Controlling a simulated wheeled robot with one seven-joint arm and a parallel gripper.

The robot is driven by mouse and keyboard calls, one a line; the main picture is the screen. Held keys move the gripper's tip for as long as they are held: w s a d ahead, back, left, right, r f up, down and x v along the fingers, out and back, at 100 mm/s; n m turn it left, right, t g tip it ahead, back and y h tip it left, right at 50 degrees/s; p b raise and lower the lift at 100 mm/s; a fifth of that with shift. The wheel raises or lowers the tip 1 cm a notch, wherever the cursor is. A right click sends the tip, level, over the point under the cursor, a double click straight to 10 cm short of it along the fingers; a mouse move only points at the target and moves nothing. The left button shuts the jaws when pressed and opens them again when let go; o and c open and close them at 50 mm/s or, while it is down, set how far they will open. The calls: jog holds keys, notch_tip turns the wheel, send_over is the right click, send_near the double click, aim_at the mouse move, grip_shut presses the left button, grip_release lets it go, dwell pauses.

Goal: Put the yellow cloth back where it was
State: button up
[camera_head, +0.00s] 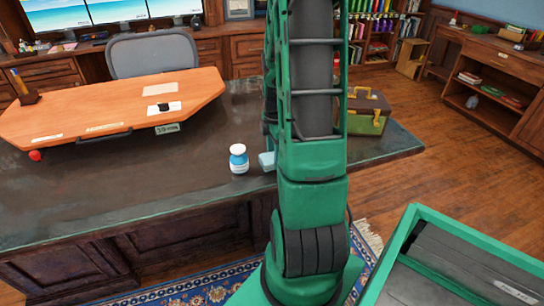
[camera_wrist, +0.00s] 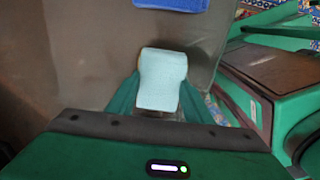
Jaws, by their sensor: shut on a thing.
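No yellow cloth shows in either view. In the wrist view my gripper (camera_wrist: 160,93) is shut on a pale blue block-like thing (camera_wrist: 161,75) with a wide top and narrower body. A pale blue thing, probably the same one, shows in the head view (camera_head: 266,161) at the left edge of my arm, over the dark desk (camera_head: 130,200). My arm hides the gripper there. A bright blue cloth-like thing (camera_wrist: 172,4) is cut off at the top of the wrist view.
A blue-and-white bottle (camera_head: 238,160) stands on the desk, left of my arm. A brown and olive box (camera_head: 368,112) with a yellow handle stands right of it. An orange board (camera_head: 100,112) lies at the left. The desk's front left is clear.

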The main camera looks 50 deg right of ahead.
jog(key=o, duration=1.3)
jog(key=shift+f, duration=0.1)
notch_tip(320, 180, up, 12)
jog(key=s+a+r+m, duration=0.2)
jog(key=s+a+m, duration=0.4)
jog(key=a+m, duration=0.2)
jog(key=s+a+r+m, duration=0.2)
jog(key=s+a+m, duration=0.5)
jog(key=a+m, duration=0.2)
jog(key=shift+s+r+m, duration=0.3)
jog(key=shift+r+m, duration=0.1)
jog(key=shift+m, duration=0.2)
